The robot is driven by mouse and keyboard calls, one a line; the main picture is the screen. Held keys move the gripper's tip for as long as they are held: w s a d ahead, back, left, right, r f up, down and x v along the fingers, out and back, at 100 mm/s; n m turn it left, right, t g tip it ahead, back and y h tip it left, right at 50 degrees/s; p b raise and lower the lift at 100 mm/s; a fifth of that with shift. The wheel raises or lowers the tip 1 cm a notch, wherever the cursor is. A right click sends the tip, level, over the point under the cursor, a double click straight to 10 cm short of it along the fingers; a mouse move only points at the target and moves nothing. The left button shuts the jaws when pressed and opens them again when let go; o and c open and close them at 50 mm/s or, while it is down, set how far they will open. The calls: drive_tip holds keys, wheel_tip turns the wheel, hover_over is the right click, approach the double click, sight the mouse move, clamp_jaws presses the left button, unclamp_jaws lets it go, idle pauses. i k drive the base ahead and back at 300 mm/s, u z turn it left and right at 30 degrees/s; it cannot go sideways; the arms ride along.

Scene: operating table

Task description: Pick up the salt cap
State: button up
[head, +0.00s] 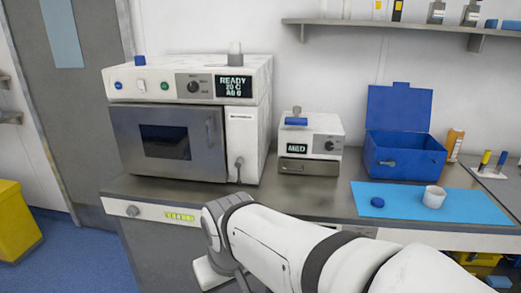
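A small round blue cap (377,202), which looks like the salt cap, lies on a light blue mat (465,206) on the right part of the counter. An open white jar (434,197) stands on the mat to the right of the cap, apart from it. My arm reaches in from the lower right, and its end, my gripper (212,276), hangs in front of the counter's front edge, well left of the cap. The fingers are mostly hidden or cut off by the bottom edge, so I cannot see whether they are open.
A large white oven (165,140) stands at the left, with a small white device (310,150) beside it. An open blue box (404,158) stands behind the mat, with an orange bottle (454,146) to its right. A shelf (400,24) hangs above. The counter left of the mat is clear.

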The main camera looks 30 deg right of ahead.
sight(376, 202)
drive_tip(key=u, duration=0.8)
drive_tip(key=k, duration=1.45)
drive_tip(key=z, duration=1.5)
drive_tip(key=i, duration=1.65)
drive_tip(key=z, duration=0.1)
